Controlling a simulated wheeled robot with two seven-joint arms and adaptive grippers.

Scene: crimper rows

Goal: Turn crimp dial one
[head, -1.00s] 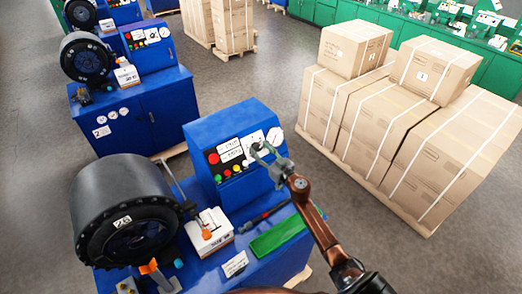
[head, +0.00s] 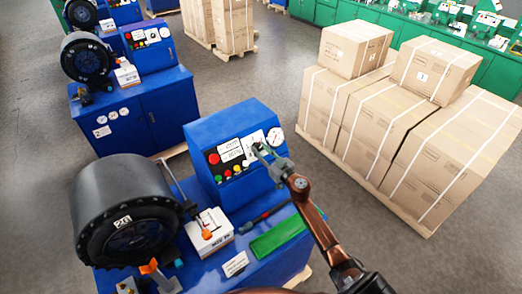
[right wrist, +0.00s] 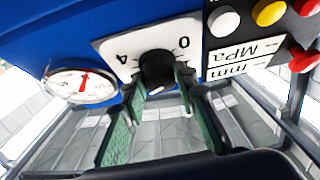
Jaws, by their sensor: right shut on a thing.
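My left gripper is not in view.
A round gauge (head: 276,135) sits right of the dial. Red, yellow and green buttons (head: 214,158) are on its left. A black crimper head (head: 125,210), a white box (head: 209,231) and a green tray (head: 277,237) are close below. Strapped cartons (head: 400,130) stand right.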

